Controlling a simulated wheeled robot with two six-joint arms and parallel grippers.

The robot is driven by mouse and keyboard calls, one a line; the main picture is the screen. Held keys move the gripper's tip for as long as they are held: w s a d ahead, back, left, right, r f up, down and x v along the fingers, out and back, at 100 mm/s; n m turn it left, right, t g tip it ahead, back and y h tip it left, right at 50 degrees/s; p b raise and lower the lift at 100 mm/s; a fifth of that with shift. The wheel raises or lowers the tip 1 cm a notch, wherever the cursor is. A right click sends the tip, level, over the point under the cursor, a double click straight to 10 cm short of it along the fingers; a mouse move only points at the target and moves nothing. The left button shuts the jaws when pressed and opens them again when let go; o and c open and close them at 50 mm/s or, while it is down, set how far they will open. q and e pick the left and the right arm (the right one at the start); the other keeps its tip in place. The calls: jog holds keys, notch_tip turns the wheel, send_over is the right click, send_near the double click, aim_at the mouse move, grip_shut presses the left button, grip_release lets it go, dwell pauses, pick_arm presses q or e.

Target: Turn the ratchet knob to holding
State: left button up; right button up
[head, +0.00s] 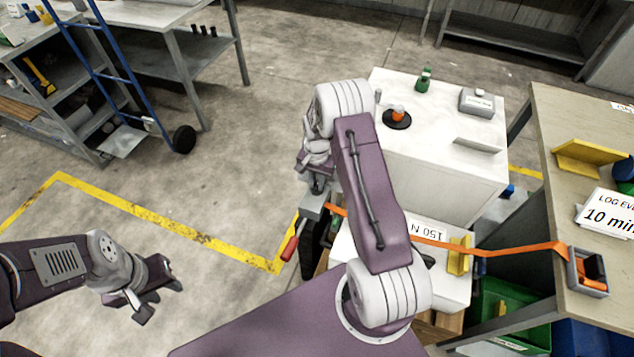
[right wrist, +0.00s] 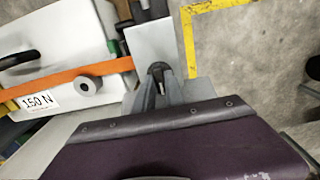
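A round grey knob (right wrist: 89,84) shows in the right wrist view, beside the orange strap (right wrist: 75,76) and near a "150 N" label (right wrist: 38,101). I cannot read its setting; in the head view my right arm covers that area. My right gripper (right wrist: 158,72) points at a flat grey plate (right wrist: 152,42), to the right of the knob and apart from it. Its dark fingers are close together, and I cannot tell if they touch the plate. My left gripper (head: 158,300) is open and empty above the floor at lower left.
A red-handled tool (head: 289,248) hangs near the strap's left end. The orange strap (head: 510,248) runs right to a grey holder (head: 588,272) on the bench. A white cabinet (head: 440,165) stands behind my right arm.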

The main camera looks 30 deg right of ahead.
grip_shut()
jog(key=shift+n, duration=0.3)
jog(key=n+p, duration=0.1)
jog(key=n, duration=0.1)
jog(key=shift+r+n, duration=0.1)
jog(key=shift+n, duration=0.2)
jog(key=n+p, duration=0.1)
jog(key=n, duration=0.4)
jog(key=shift+n+p, duration=0.3)
jog(key=shift+p, duration=0.05)
jog(key=n, duration=0.4)
jog(key=shift+p, duration=0.4)
jog(key=n, duration=0.5)
